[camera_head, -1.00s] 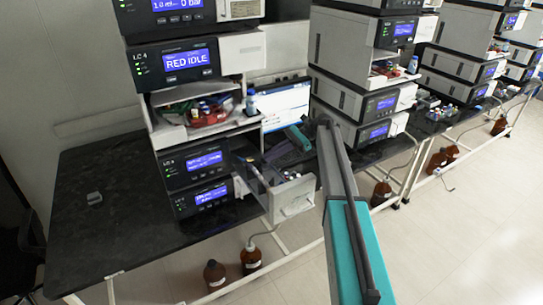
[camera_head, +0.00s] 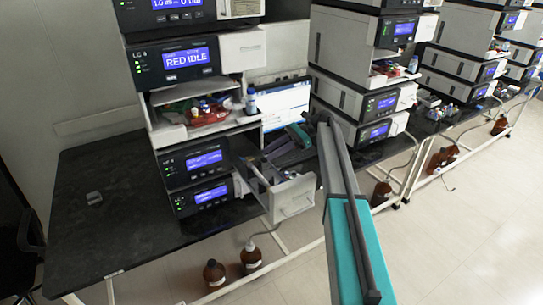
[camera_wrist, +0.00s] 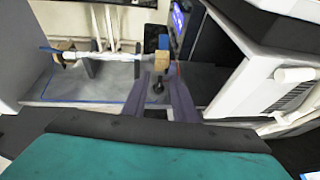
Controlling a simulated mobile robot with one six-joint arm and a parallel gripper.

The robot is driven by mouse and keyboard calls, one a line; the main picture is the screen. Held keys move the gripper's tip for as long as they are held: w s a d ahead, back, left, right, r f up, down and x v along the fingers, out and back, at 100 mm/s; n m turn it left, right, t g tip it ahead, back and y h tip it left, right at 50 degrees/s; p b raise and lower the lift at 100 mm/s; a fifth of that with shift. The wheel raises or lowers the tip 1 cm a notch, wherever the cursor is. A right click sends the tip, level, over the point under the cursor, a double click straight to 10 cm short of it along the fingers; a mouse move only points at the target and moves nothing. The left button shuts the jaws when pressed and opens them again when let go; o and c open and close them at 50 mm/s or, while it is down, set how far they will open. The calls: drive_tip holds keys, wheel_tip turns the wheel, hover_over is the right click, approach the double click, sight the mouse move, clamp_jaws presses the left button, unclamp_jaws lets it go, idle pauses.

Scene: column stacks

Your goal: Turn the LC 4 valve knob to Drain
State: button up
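The LC 4 stack stands on the black bench, with an LC 4 module (camera_head: 172,65) reading RED IDLE. Low in this stack a light drawer (camera_head: 294,201) is pulled open. My gripper (camera_head: 266,158) is just above the drawer, its tips small and hard to make out in the head view. In the wrist view my gripper (camera_wrist: 163,80) has two grey fingers apart, pointing into the drawer. A small black knob (camera_wrist: 158,87) shows between them; contact cannot be told. A tan block with a dark top (camera_wrist: 161,63) is just beyond. No Drain label is readable.
A screen (camera_head: 285,105) stands behind the drawer. A second instrument stack (camera_head: 345,75) is close on the right. Brown bottles (camera_head: 214,273) stand on the floor under the bench. The bench's left part (camera_head: 100,215) is mostly clear.

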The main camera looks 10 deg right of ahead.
drive_tip(key=shift+s+r+b, duration=0.35)
drive_tip(key=shift+r+b, duration=0.05)
drive_tip(key=shift+r, duration=0.2)
drive_tip(key=shift+s+r+b, duration=0.3)
drive_tip(key=shift+r+b, duration=0.1)
drive_tip(key=shift+r, duration=0.15)
drive_tip(key=shift+s+r, duration=0.15)
drive_tip(key=shift+s, duration=0.45)
drive_tip(key=shift+s+r, duration=0.15)
drive_tip(key=shift+s, duration=0.45)
drive_tip(key=shift+s+a+r+p, duration=0.15)
drive_tip(key=shift+s+p, duration=0.8)
drive_tip(key=shift+s, duration=0.65)
drive_tip(key=shift+s+r+p, duration=0.15)
drive_tip(key=shift+s+p, duration=0.85)
drive_tip(key=shift+s, duration=0.55)
drive_tip(key=shift+s+a+r+p, duration=0.15)
drive_tip(key=shift+s+p, duration=0.8)
drive_tip(key=shift+s, duration=0.65)
drive_tip(key=shift+s+p, duration=0.45)
drive_tip(key=shift+s, duration=0.95)
drive_tip(key=shift+d, duration=0.1)
